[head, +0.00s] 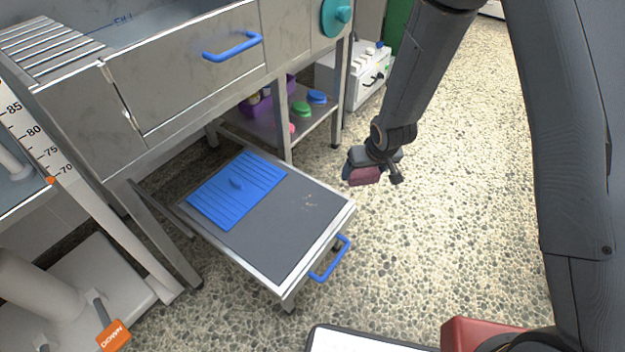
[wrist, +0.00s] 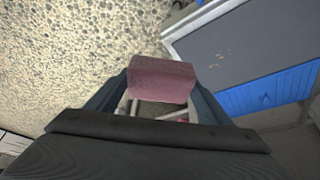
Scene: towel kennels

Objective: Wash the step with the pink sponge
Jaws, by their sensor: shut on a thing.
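The pink sponge (head: 364,176) is held by my gripper (head: 362,164), which is shut on it above the floor, to the right of the step. In the wrist view the sponge (wrist: 162,80) sits between the two fingers. The step (head: 285,222) is a low metal platform with a dark grey top and a blue handle (head: 330,258) at its front right. A patch of small tan specks (head: 309,201) lies on the bare grey part of the top. The specks also show in the wrist view (wrist: 218,60). The sponge is apart from the step.
A metal tub (head: 185,65) with a blue handle stands behind. Its lower shelf (head: 262,122) holds a purple bin and coloured lids. Pebbled floor (head: 470,190) is open to the right.

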